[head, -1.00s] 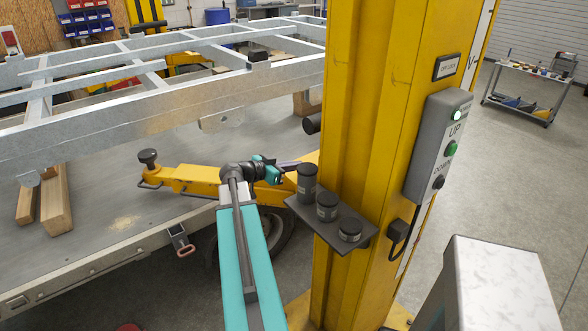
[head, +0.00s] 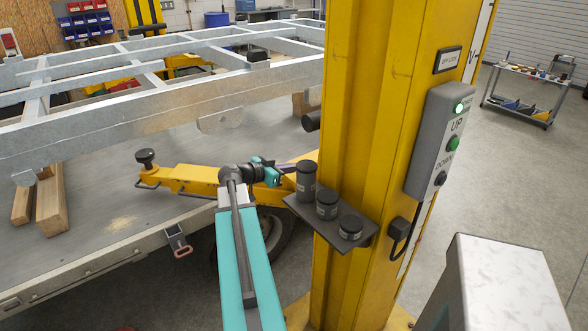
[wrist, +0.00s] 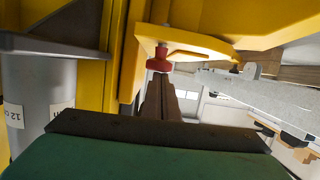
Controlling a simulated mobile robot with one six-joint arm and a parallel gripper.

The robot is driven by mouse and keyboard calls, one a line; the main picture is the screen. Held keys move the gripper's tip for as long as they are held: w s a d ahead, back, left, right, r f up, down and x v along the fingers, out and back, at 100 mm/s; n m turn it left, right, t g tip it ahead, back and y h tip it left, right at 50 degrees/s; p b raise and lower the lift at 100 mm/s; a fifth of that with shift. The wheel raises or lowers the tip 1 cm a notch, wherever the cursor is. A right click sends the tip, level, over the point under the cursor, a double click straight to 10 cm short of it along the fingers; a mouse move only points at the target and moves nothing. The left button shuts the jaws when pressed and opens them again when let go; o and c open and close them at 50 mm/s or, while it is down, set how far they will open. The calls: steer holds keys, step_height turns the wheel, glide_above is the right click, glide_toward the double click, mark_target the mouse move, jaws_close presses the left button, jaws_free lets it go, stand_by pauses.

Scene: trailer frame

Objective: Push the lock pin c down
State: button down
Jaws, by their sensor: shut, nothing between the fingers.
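A red knob (wrist: 158,62), likely the lock pin's head, sits on a yellow bracket (wrist: 190,42) in the wrist view. I see no letter on it. My gripper's dark fingers (wrist: 162,88) are shut and empty, with their tips right by the knob; I cannot tell whether they touch. In the head view my gripper (head: 289,170) reaches in behind the tall dark cylinder, beside the yellow post (head: 365,120). The knob is hidden there. A yellow lift arm (head: 190,178) extends left from the post, under the trailer frame (head: 130,124).
A small dark shelf (head: 350,243) with a tall cylinder (head: 306,182) and two shorter ones stands close to my gripper. The grey cylinder (wrist: 38,100) is near in the wrist view. A control box (head: 436,145) is on the post's right. Open floor lies further right.

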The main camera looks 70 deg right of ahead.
steer(key=shift+r, duration=0.35)
step_height(320, 180, up, 3)
steer(key=shift+f, duration=0.1)
steer(key=b+v, duration=0.3)
steer(key=v, duration=0.7)
steer(key=shift+r, duration=0.2)
steer(key=shift+w, duration=0.1)
